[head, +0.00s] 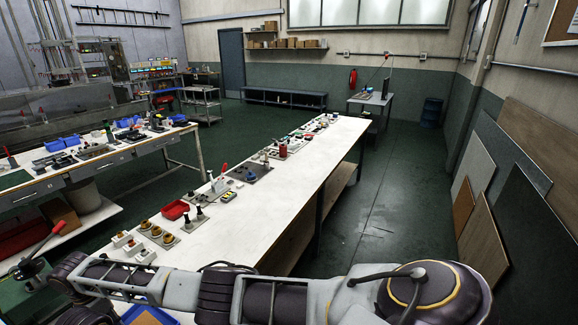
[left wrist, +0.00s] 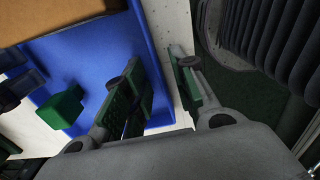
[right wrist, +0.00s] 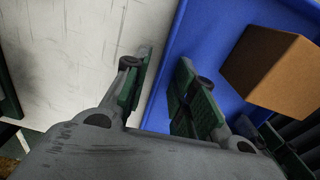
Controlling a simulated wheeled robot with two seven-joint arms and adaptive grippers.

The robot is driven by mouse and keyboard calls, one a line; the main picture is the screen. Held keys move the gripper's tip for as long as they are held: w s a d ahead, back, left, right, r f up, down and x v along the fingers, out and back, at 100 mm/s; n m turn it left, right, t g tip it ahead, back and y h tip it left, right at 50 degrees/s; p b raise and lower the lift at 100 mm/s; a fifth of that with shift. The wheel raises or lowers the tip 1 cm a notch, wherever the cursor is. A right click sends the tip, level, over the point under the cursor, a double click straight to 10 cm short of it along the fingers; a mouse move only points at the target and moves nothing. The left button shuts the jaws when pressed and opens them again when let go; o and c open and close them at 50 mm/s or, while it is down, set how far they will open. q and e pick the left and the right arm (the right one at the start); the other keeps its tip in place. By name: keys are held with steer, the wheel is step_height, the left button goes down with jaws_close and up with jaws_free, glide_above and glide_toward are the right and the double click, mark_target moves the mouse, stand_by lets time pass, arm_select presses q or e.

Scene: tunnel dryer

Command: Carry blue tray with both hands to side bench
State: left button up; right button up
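The blue tray shows in the left wrist view (left wrist: 85,38), with a green block (left wrist: 62,108) and part of a brown box in it. In the right wrist view the tray (right wrist: 205,40) holds a brown box (right wrist: 268,68). In the head view only a bit of the tray (head: 131,312) shows at the bottom edge, behind my arms. My left gripper (left wrist: 160,85) is open, its fingers on either side of the tray's edge. My right gripper (right wrist: 160,85) is open too, its fingers on either side of another edge. Whether the fingertips reach below the rim is unclear.
A second bench (head: 95,160) with blue bins stands at left. Boards (head: 480,235) lean on the right wall. The floor (head: 385,215) between is clear.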

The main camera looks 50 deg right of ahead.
arm_select(q)
steer(key=shift+r, duration=0.1)
steer(key=shift+r, duration=3.65)
arm_select(e)
steer(key=shift+r, duration=0.2)
step_height(320, 180, up, 12)
steer(key=shift+f, duration=0.2)
